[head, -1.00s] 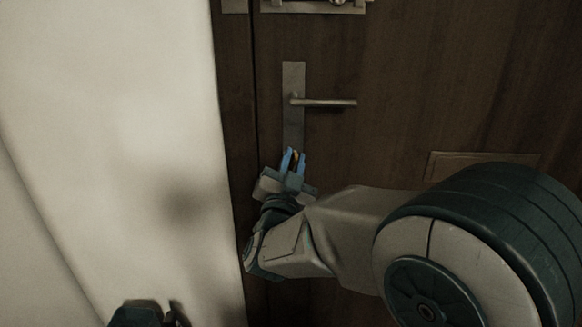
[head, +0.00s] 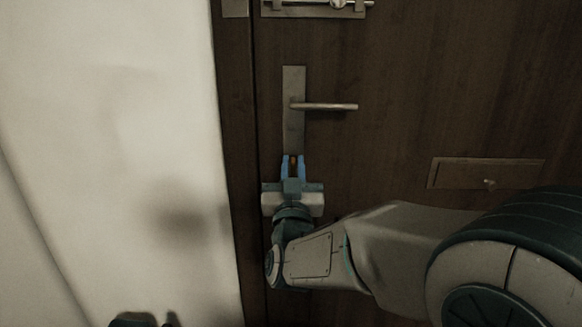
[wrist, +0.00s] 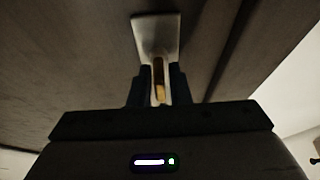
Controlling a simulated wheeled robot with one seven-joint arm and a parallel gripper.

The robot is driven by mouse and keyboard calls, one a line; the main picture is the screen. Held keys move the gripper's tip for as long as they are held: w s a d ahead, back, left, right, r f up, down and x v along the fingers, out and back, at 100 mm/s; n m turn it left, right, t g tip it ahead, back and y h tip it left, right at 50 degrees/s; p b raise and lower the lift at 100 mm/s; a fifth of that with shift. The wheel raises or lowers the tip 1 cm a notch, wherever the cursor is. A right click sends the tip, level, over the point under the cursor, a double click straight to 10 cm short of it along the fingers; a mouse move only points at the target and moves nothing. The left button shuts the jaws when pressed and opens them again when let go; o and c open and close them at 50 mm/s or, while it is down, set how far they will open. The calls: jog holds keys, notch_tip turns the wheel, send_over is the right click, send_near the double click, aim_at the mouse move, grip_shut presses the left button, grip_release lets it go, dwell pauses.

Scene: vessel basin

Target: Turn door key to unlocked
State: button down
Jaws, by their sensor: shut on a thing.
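The door key (wrist: 159,80) is a small golden piece between my fingers in the wrist view, at the lower end of the metal handle plate (head: 293,115). My gripper (head: 293,160) is shut on it, with its blue fingertips at the plate's bottom end in the head view. The key also shows in the head view as a thin brownish strip (head: 293,165) between the fingers. The plate also shows in the wrist view (wrist: 155,32). The lever handle (head: 325,107) points right and lies level. The lock itself is hidden, so its state cannot be told.
The dark wooden door (head: 430,80) fills the right side. A bolt (head: 315,6) is at the top, and a small panel with a knob (head: 485,174) is at the right. A pale wall (head: 110,130) stands close on the left.

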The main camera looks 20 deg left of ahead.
jog(key=shift+r, duration=0.1)
jog(key=c, duration=1.5)
grip_release()
jog(key=shift+s, duration=0.1)
jog(key=shift+b+v, duration=1.5)
jog(key=shift+v, duration=5.45)
jog(key=shift+d+r, duration=0.1)
jog(key=shift+r, duration=0.1)
